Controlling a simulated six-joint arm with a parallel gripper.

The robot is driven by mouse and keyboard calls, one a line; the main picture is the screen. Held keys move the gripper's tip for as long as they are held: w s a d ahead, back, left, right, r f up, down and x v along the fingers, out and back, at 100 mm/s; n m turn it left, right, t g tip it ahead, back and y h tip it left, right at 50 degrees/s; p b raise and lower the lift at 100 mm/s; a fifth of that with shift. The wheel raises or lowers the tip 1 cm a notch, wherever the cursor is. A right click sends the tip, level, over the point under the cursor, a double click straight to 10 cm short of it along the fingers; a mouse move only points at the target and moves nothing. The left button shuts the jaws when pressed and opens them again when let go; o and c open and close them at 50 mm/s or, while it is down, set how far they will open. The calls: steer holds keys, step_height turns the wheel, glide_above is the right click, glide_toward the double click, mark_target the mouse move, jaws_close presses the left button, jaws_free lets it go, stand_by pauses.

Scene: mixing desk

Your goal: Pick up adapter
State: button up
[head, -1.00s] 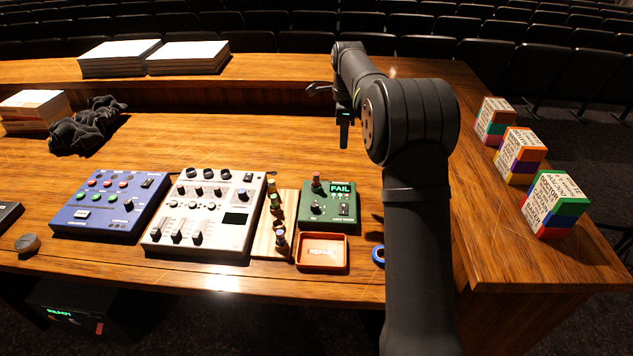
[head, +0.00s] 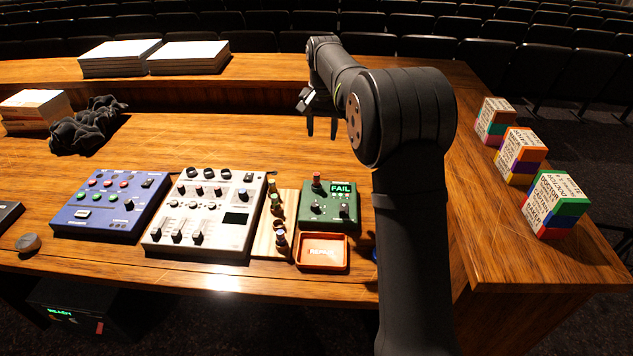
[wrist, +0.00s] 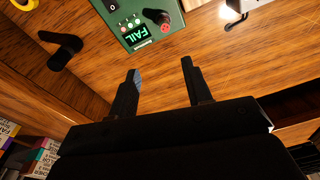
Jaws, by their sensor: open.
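A small dark adapter with a red end (head: 317,180) stands at the upper left of the green tester (head: 346,212), whose display reads FAIL. In the wrist view the adapter (wrist: 158,18) is at the top, beyond my fingers. Several similar adapters (head: 276,203) stand on a light wooden strip left of the tester. Which adapter is meant, I cannot tell. My gripper (head: 322,128) is open and empty over the bare desk behind the tester. In the wrist view my gripper (wrist: 160,69) has its two fingers apart, with only desk between them.
A silver mixer (head: 207,215) and a blue control box (head: 109,205) stand left of the strip. An orange tray (head: 321,251) lies in front of the tester. Colourful boxes (head: 550,205) line the right side.

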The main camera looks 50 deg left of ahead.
steer(key=s+n, duration=0.2)
steer(key=n, duration=0.2)
glide_above(317, 174)
steer(key=f, duration=1.1)
steer(key=shift+s+f, duration=0.25)
steer(key=shift+w+f, duration=0.15)
steer(key=shift+f, duration=1.15)
steer(key=shift+w+f, duration=0.1)
steer(key=shift+f, duration=1.2)
jaws_close()
